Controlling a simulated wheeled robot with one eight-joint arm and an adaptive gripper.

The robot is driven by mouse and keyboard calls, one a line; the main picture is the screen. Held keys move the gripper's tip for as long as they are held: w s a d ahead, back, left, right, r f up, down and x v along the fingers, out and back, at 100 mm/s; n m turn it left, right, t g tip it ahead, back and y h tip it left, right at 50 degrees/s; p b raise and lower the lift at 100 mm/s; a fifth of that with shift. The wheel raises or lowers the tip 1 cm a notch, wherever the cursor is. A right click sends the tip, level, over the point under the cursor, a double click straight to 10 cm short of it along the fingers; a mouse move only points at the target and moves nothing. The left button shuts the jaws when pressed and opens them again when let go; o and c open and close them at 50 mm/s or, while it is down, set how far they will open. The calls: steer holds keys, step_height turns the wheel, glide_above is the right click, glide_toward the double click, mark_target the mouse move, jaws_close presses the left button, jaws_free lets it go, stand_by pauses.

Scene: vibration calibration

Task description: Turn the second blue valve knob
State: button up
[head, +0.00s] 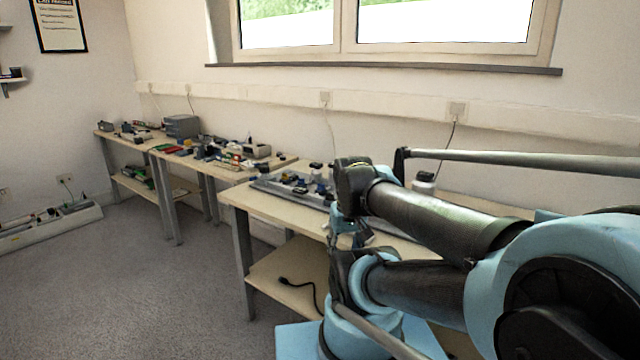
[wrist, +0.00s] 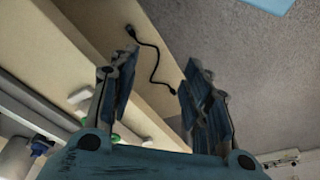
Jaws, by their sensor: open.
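My gripper (wrist: 160,62) shows in the wrist view with its two blue-grey fingers spread apart and nothing between them. In the head view my gripper (head: 348,235) hangs at the front edge of the near bench, partly hidden by my arm. A grey rail-like fixture (head: 290,192) lies on that bench with small dark and blue parts along it. One blue part (head: 300,186) could be a valve knob; it is too small to be sure. In the wrist view a blue piece (wrist: 40,147) shows at the lower left, apart from the fingers. I cannot tell which knob is second.
The near bench (head: 237,193) has a lower shelf (head: 285,268) with a black cable (head: 300,284) on it. Further benches with equipment (head: 215,155) stand to the left along the wall. The carpet (head: 150,280) to the left is open. A white-topped item (head: 425,180) stands behind my arm.

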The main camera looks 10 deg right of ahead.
steer(key=w+r+n, duration=0.2)
steer(key=w+r, duration=0.5)
steer(key=r, duration=0.1)
step_height(320, 180, up, 13)
steer(key=n+g, duration=0.2)
steer(key=n, duration=0.5)
glide_above(320, 184)
steer(key=f, duration=1.7)
steer(key=shift+w+d+f, duration=0.2)
jaws_close()
steer(key=shift+a, duration=0.1)
